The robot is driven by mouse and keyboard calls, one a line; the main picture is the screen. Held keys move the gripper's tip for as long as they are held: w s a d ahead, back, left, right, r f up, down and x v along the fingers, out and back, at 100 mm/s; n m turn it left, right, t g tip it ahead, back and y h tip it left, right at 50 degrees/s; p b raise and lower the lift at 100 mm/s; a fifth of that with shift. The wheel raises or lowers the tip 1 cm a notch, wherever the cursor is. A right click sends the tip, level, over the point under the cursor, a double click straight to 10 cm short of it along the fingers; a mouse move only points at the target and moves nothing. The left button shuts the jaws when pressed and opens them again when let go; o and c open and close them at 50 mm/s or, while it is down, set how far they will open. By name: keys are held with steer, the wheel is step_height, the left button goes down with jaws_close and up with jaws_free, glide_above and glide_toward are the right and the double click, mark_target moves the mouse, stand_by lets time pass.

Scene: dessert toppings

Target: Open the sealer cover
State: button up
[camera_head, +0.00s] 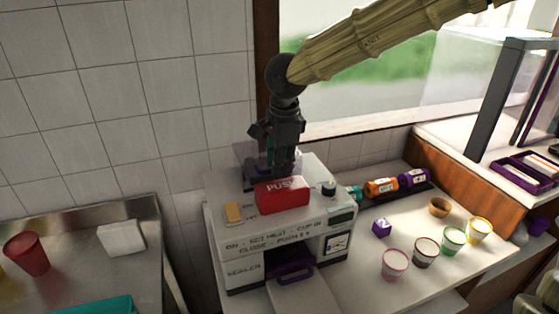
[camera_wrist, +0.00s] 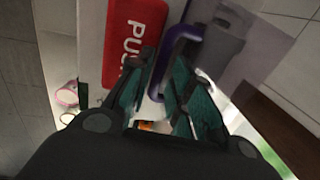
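The sealer (camera_head: 245,272) is a white box with printed text on its front and a red PUSH pad (camera_head: 283,193) on its top. The pad also shows in the wrist view (camera_wrist: 130,35). My gripper (camera_head: 282,172) points down just behind the pad, over the rear of the top. In the wrist view its two teal-padded fingers (camera_wrist: 163,72) stand apart. A purple curved bar (camera_wrist: 184,34) on the sealer runs down between or just beyond the fingertips. I cannot tell whether they touch it. The cover's rear part is partly hidden behind my gripper.
A steel counter (camera_head: 130,275) with a red cup (camera_head: 27,254) stands left. A tiled wall is behind.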

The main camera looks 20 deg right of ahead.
steer(key=shift+w+f, duration=0.2)
steer(key=shift+f, duration=0.15)
steer(key=shift+s, duration=0.1)
steer(key=shift+s+r, duration=0.1)
jaws_close()
